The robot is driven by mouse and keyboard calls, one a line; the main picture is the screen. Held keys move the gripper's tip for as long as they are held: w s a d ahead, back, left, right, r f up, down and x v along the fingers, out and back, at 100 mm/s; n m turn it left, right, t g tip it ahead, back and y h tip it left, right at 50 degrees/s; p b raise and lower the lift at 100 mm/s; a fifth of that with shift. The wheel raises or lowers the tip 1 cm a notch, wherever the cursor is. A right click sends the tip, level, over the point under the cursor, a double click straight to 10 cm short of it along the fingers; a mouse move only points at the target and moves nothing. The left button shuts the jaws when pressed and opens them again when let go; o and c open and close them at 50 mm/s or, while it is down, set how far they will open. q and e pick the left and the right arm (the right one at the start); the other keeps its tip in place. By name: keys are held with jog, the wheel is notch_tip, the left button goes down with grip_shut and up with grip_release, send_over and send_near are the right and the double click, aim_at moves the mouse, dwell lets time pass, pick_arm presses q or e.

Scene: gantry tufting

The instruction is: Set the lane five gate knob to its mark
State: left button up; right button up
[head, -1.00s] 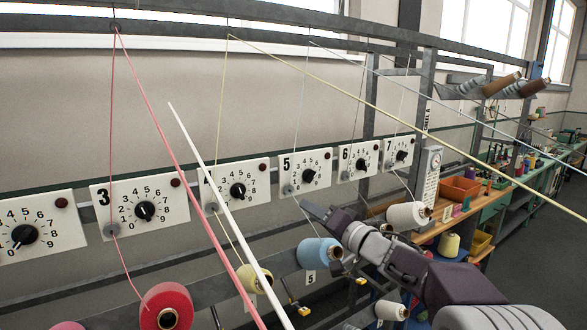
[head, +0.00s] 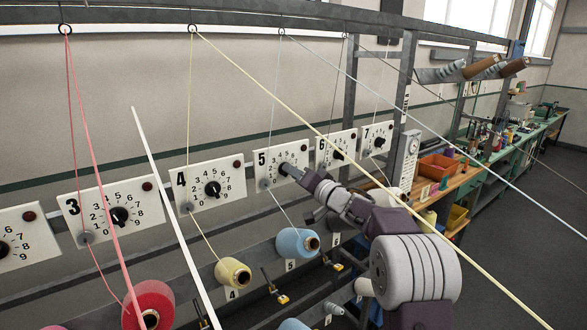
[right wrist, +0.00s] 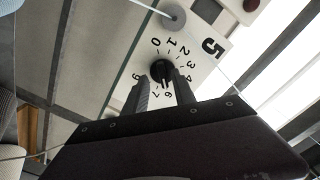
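The lane five gate plate (head: 262,158) is white with a black 5, a numbered dial and a dark red lamp. My right gripper (head: 287,171) reaches it from the lower right and covers the knob in the head view. In the right wrist view, the black knob (right wrist: 160,70) sits between the two tips of my right gripper (right wrist: 162,80). The fingers are apart, one on each side of the knob. Contact is not clear. The knob's pointer seems to face the 7 side of the dial, but is partly hidden. My left gripper is not in view.
Neighbouring plates four (head: 205,165) and six (head: 325,138) flank it on the rail. Yarn strands cross in front, including a long yellow one (head: 345,150). A blue cone (head: 290,242) and a yellow cone (head: 228,272) stand below. A bench with an orange bin (head: 437,165) is right.

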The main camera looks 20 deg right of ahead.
jog(key=shift+s+a+r, duration=0.1)
jog(key=shift+a+r, duration=0.1)
jog(key=shift+a, duration=0.25)
jog(key=shift+d+f, duration=0.1)
jog(key=shift+d, duration=0.15)
grip_shut()
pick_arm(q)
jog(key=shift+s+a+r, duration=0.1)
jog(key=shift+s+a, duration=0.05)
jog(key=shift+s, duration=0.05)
pick_arm(e)
jog(key=shift+a, duration=0.1)
